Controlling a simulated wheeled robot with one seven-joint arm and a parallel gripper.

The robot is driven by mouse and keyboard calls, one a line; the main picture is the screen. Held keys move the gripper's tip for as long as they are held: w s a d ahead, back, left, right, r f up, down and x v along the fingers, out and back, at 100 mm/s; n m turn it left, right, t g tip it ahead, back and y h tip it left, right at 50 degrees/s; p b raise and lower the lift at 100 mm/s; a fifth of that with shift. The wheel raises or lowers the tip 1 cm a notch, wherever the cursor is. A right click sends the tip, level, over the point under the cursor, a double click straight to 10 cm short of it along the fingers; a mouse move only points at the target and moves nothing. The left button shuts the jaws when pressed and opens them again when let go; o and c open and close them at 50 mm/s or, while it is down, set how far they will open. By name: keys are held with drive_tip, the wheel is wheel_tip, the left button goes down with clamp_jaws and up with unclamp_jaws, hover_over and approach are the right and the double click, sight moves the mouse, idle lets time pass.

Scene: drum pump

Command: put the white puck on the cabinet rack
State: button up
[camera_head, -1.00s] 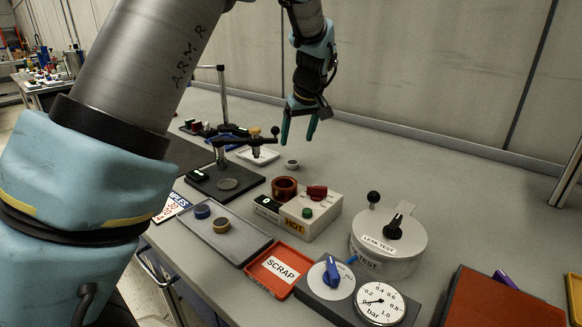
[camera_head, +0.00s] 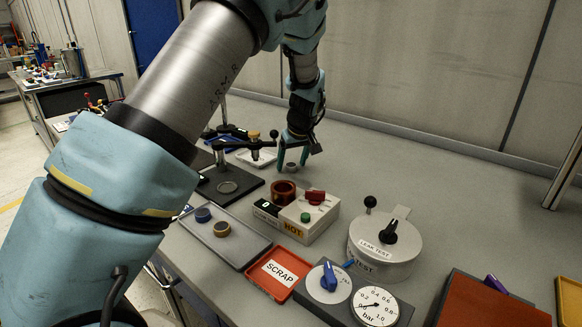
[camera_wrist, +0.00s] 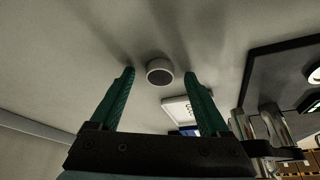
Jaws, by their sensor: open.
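A small round puck (camera_head: 291,166) with a pale rim and a grey top stands on the bench behind the copper-coloured ring. In the wrist view the puck (camera_wrist: 160,72) shows between my fingertips, its side whitish and its top dark grey. My gripper (camera_head: 295,152) is open, pointing down just above the puck. In the wrist view the two green fingers (camera_wrist: 159,76) stand apart on either side of it, with nothing held. I cannot tell whether they touch the bench. I cannot make out a cabinet rack in these views.
Nearby stand a black test stand (camera_head: 226,187), a white tray (camera_head: 257,157) and the HOT box (camera_head: 317,217) with the copper ring (camera_head: 284,191). In front are a grey tray (camera_head: 243,249) with two pucks, the red SCRAP tray (camera_head: 279,272) and the leak test pot (camera_head: 385,245). The bench's right rear is clear.

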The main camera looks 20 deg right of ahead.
clamp_jaws()
idle(0.5)
